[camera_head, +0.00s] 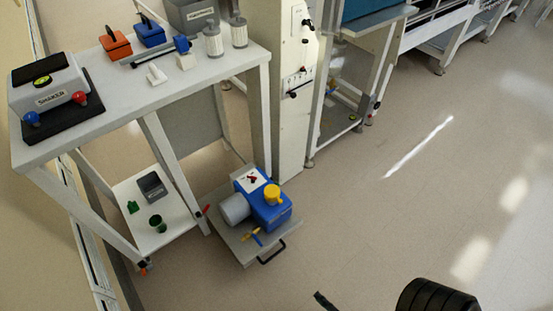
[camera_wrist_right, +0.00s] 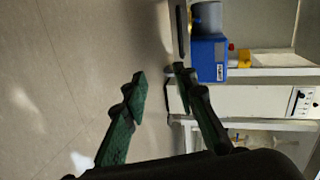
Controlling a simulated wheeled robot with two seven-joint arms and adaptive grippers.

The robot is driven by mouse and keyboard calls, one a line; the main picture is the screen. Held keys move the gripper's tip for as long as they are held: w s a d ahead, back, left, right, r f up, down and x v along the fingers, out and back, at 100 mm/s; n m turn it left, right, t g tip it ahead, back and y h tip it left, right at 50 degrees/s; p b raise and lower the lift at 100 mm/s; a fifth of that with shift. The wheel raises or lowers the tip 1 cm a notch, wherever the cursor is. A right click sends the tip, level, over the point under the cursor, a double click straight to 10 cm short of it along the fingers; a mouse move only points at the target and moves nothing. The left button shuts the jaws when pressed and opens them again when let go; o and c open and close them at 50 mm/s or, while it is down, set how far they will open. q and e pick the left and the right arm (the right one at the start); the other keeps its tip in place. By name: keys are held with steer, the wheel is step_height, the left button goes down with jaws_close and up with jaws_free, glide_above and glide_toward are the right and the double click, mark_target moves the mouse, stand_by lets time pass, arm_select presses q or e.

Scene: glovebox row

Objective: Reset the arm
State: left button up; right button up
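My right gripper (camera_wrist_right: 160,76) shows in the right wrist view with its two dark green fingers apart and nothing between them. In the head view only a small dark part of it (camera_head: 322,300) shows at the bottom edge, over the floor. A black ribbed part of my own arm is at the bottom right. My left gripper is not in view. The blue pump (camera_head: 270,205) with a yellow cap sits on a low grey cart at lower centre. It also shows beyond the fingers in the right wrist view (camera_wrist_right: 208,58).
The white bench (camera_head: 150,95) at left holds a shaker (camera_head: 48,85), orange and blue boxes and grey canisters. The cart (camera_head: 238,248) with a black handle stands beside it. A white cabinet column (camera_head: 290,140) stands behind. The floor at right is clear.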

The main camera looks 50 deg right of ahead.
arm_select(q)
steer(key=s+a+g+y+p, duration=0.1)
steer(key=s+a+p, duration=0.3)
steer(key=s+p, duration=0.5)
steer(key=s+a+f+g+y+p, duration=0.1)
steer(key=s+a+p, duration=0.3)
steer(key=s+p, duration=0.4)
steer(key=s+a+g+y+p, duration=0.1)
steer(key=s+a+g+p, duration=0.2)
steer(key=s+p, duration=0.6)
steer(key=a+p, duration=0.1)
steer(key=p, duration=0.2)
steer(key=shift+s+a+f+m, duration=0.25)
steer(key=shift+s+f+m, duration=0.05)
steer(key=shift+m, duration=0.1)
arm_select(e)
steer(key=s+r+n+g+y, duration=0.1)
steer(key=s+r+n+g, duration=0.1)
steer(key=s+n+g, duration=0.5)
steer(key=s+d+r+n+g+y, duration=0.1)
steer(key=s+n+g, duration=0.6)
steer(key=s+n, duration=0.6)
steer(key=s, duration=0.8)
steer(key=shift+s+r, duration=0.35)
steer(key=shift+r, duration=0.05)
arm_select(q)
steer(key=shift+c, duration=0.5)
arm_select(e)
steer(key=shift+d, duration=0.1)
